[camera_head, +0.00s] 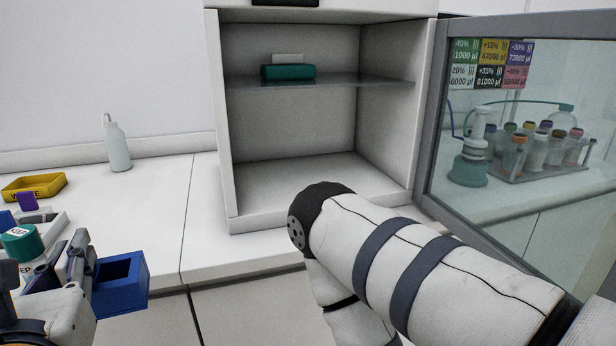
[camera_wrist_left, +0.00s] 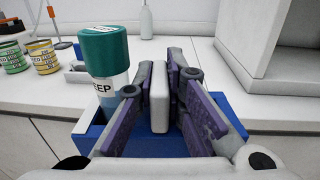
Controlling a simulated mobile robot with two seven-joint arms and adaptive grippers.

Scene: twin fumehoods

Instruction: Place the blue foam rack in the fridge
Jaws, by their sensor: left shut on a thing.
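My left gripper (camera_head: 78,264) is at the lower left of the head view, shut on the blue foam rack (camera_head: 121,286), which hangs in front of the bench's front edge. In the left wrist view the purple fingers close on a pale upright piece above the blue rack (camera_wrist_left: 248,104). A tube with a green cap (camera_wrist_left: 104,43) and a label reading "EEP" stands in the rack's left part. The white fridge (camera_head: 226,160) stands open on the bench, its glass door (camera_head: 435,130) swung to the right. My right gripper is not in view.
Inside the fridge, a teal rack (camera_head: 288,72) sits on the glass shelf (camera_head: 350,82); the floor below is bare. My arm link crosses before its lower right. A wash bottle (camera_head: 117,148) and yellow tray (camera_head: 34,186) are left.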

